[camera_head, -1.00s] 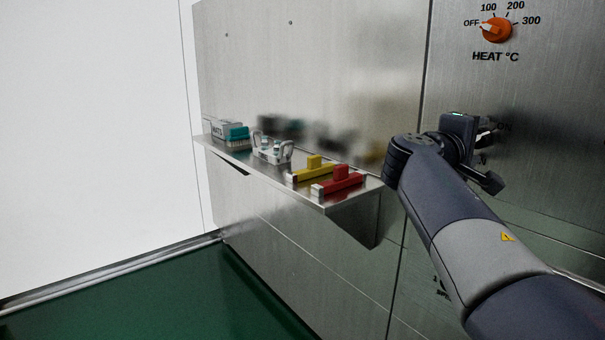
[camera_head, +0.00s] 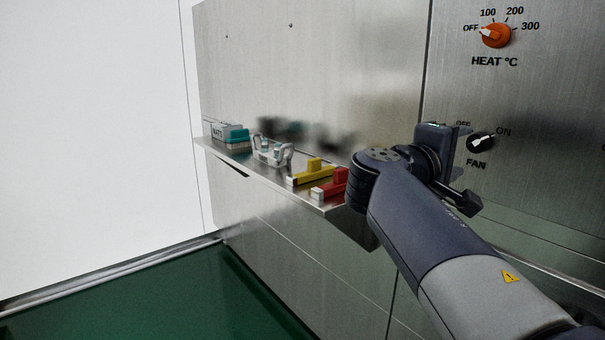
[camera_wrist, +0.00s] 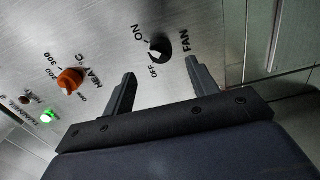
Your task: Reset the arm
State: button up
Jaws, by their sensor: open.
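My gripper (camera_wrist: 163,85) is open and empty in the wrist view, its two fingers apart in front of the steel panel. The black FAN knob (camera_wrist: 158,47) lies just beyond the gap between the fingers, with no visible contact. In the head view my arm comes in from the lower right, and the fingertips are hard to make out. The FAN knob (camera_head: 481,143) shows just right of my wrist, between the OFF and ON labels. The orange HEAT knob (camera_head: 496,33) is above it, its white pointer towards OFF. It also shows in the wrist view (camera_wrist: 71,80).
A steel shelf (camera_head: 270,178) left of my arm holds a teal-and-white item (camera_head: 231,135), a clear-and-white rack (camera_head: 272,150), a yellow block (camera_head: 313,172) and a red block (camera_head: 334,185) partly behind my arm. A green light (camera_wrist: 46,117) glows on the panel. Green floor lies below.

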aim_at(474, 143)
jog(key=b+x, duration=0.1)
jog(key=x, duration=0.7)
jog(key=shift+s+f, duration=0.1)
jog(key=shift+a+r+n+p, duration=0.2)
jog(key=shift+r+n+p, duration=0.25)
jog(key=shift+p, duration=0.55)
jog(key=shift+s+n+p, duration=0.1)
jog(key=shift+n+p, duration=0.3)
jog(key=shift+n, duration=0.05)
jog(key=n+p, duration=0.3)
jog(key=p, duration=0.1)
jog(key=shift+a+n, duration=0.1)
jog(key=shift+n, duration=0.3)
jog(key=n+p, duration=0.4)
jog(key=p, duration=0.1)
jog(key=n+p, duration=0.6)
jog(key=p, duration=0.2)
jog(key=shift+n+p, duration=0.4)
jog(key=shift+a+n+p, duration=0.1)
jog(key=shift+n+p, duration=0.6)
jog(key=shift+p, duration=0.05)
jog(key=shift+f, duration=0.2)
